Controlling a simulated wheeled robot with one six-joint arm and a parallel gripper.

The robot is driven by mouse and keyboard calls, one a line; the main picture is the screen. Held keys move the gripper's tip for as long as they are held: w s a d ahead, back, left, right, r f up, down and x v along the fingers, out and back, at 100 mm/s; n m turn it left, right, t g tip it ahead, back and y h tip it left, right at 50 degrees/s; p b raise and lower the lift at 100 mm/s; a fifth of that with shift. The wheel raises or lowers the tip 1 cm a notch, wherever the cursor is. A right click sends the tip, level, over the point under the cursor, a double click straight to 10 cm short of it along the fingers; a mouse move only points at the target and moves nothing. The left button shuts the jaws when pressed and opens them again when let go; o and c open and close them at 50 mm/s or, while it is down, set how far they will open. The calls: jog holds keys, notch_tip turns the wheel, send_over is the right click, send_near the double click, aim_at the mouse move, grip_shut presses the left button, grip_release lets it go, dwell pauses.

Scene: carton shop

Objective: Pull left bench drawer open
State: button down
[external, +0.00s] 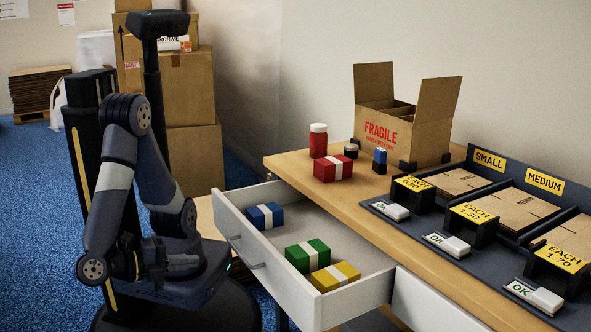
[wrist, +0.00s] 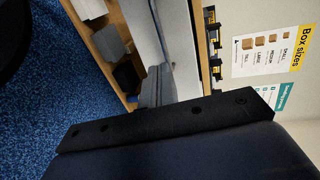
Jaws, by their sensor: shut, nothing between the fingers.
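The left bench drawer (external: 355,297) is white and stands pulled out from the bench, its inside showing. Its grey bar handle (external: 246,252) is on the front panel, facing my arm. Inside lie a blue box (external: 265,216), a green box (external: 308,256) and a yellow box (external: 335,277), each with a pale band. My gripper (external: 184,263) is shut and empty, held low to the left of the drawer front and apart from the handle. The wrist view is turned sideways and does not show the handle clearly.
The wooden bench top (external: 345,196) carries a red-and-white box (external: 333,168), a red jar (external: 318,141), a FRAGILE carton (external: 385,135) and a rack of flat cartons (external: 520,208). A second white drawer front (external: 425,305) is at the right. Stacked cartons (external: 190,90) stand behind my arm.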

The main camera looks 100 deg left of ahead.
jog(key=b+x, duration=0.2)
jog(key=x, duration=0.7)
jog(key=c, duration=2.2)
grip_release()
